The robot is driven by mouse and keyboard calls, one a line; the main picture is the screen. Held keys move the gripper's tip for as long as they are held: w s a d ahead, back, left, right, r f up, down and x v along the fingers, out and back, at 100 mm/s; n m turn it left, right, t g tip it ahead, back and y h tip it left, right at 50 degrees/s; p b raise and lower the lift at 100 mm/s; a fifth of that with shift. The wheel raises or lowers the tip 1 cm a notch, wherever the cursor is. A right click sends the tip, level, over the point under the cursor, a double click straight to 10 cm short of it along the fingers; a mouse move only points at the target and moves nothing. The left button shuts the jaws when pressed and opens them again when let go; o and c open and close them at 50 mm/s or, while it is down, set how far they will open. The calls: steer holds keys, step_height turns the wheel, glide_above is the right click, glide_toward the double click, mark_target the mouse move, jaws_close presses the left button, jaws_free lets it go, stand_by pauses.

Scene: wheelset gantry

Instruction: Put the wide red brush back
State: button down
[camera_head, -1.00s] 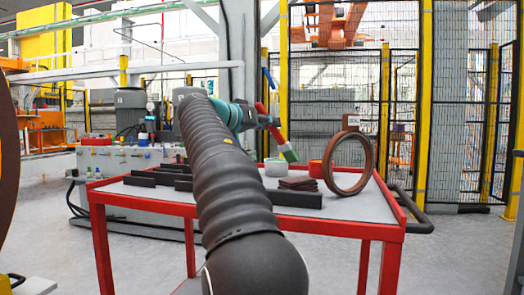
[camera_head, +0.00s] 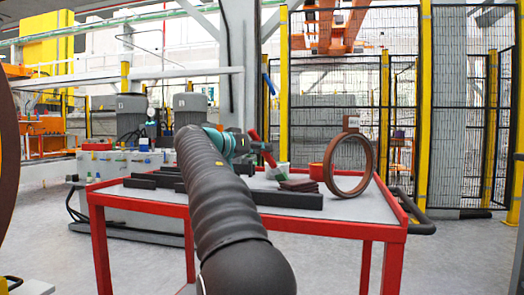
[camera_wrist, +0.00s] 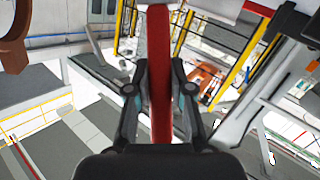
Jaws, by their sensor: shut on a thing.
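My gripper (camera_head: 264,147) is shut on the red handle of the wide brush (camera_head: 270,158), above the red-framed table. The brush is tilted, its upper end to the left and its lower end to the right. In the wrist view the red handle (camera_wrist: 160,60) runs upright between the two fingers (camera_wrist: 160,92). The brush's bristle end is not clear there.
On the table (camera_head: 381,207) stand a red-orange cup (camera_head: 317,171), a stack of brown pads (camera_head: 298,186), a large brown ring (camera_head: 350,166) and dark bars (camera_head: 290,200). The ring stands upright right of the cups. A mesh fence (camera_head: 460,110) is behind.

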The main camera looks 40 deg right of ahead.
steer(key=c, duration=1)
jaws_free()
steer(key=shift+c, duration=0.2)
steer(key=shift+r, duration=0.1)
steer(key=s+a+r, duration=0.1)
steer(key=a, duration=1.1)
steer(key=shift+s+d+r, duration=0.1)
